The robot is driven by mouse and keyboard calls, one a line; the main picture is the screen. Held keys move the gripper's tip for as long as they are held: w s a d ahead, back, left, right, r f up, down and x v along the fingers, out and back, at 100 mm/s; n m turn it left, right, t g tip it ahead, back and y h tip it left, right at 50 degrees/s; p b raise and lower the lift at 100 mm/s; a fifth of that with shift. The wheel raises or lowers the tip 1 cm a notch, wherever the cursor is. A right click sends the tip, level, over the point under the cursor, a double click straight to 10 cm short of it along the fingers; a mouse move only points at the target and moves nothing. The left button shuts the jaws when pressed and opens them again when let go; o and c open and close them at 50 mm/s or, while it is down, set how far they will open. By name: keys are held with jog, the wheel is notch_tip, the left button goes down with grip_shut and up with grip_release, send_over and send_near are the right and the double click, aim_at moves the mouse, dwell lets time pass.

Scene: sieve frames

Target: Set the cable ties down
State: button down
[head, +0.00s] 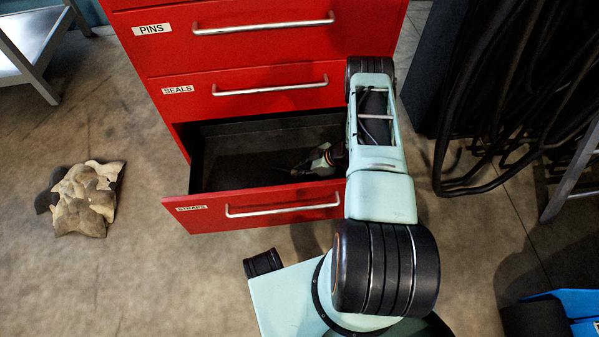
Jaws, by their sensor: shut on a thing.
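My gripper (306,167) reaches in from the right, over the right part of the open bottom drawer (262,205) of a red cabinet. It is shut on the cable ties, which are too small and dark against the drawer's interior to make out clearly. I cannot tell whether they touch the drawer floor. The drawer's label looks like STRAPS. The dark drawer floor shows bare to the left of my gripper. My arm covers the drawer's right end.
Closed drawers labelled SEALS (245,76) and PINS (235,14) are above. A crumpled tan heap (85,196) lies on the floor at left. Dark cables (500,100) hang at right. A blue object (575,305) is at lower right. The floor left of the cabinet is mostly free.

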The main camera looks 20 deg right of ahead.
jog(key=shift+f, duration=0.15)
jog(key=c, duration=1.8)
grip_release()
jog(key=shift+c, duration=0.2)
jog(key=shift+r, duration=0.3)
jog(key=p+v, duration=0.3)
jog(key=v, duration=0.9)
jog(key=shift+p, duration=0.35)
jog(key=shift+w, duration=0.1)
